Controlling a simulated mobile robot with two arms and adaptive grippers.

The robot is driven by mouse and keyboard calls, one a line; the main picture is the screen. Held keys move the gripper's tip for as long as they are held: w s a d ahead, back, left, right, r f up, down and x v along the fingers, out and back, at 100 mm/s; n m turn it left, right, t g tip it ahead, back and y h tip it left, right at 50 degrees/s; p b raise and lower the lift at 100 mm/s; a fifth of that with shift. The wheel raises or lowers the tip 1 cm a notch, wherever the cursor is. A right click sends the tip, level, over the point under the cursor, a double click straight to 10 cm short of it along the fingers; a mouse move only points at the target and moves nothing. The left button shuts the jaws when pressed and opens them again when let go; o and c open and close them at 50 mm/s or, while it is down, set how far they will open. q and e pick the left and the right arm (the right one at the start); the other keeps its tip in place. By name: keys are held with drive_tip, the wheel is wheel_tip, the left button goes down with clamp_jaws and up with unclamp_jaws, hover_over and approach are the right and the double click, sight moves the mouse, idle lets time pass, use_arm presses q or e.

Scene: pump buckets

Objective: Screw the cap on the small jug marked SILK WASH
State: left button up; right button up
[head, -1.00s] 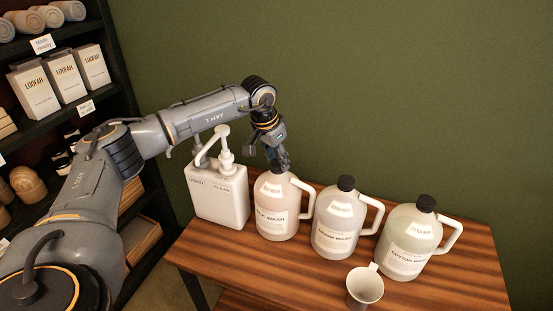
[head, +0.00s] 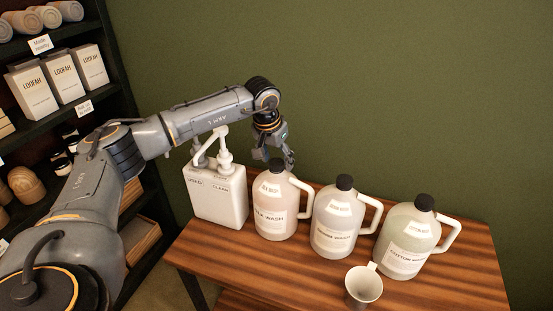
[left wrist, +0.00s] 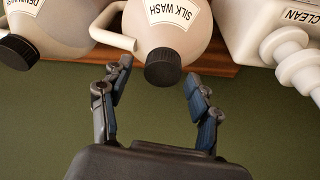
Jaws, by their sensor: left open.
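The SILK WASH jug (head: 275,212) stands upright on the wooden table, with a pinkish body and a white handle on its right. Its black cap (head: 276,165) sits on the neck; how tightly it is screwed cannot be seen. In the left wrist view the cap (left wrist: 163,68) shows just beyond and between the fingertips. My left gripper (head: 288,158) is open and empty, behind and slightly above the cap. In the left wrist view its two fingers (left wrist: 159,78) are spread wide, apart from the cap. My right gripper is not in view.
A white pump bucket (head: 216,200) stands close left of the jug. Two more capped jugs, a middle one (head: 338,222) and a greenish one (head: 410,240), stand to the right. A white cup (head: 363,287) is in front. A shelf (head: 125,90) is at left.

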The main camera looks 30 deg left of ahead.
use_arm(q)
drive_tip(key=n+y, duration=0.1)
drive_tip(key=n, duration=0.5)
drive_tip(key=shift+n+g+y, duration=0.3)
drive_tip(key=shift+n+y, duration=0.1)
drive_tip(key=n+g+y+p, duration=0.1)
drive_tip(key=n, duration=0.4)
drive_tip(key=c, duration=1.3)
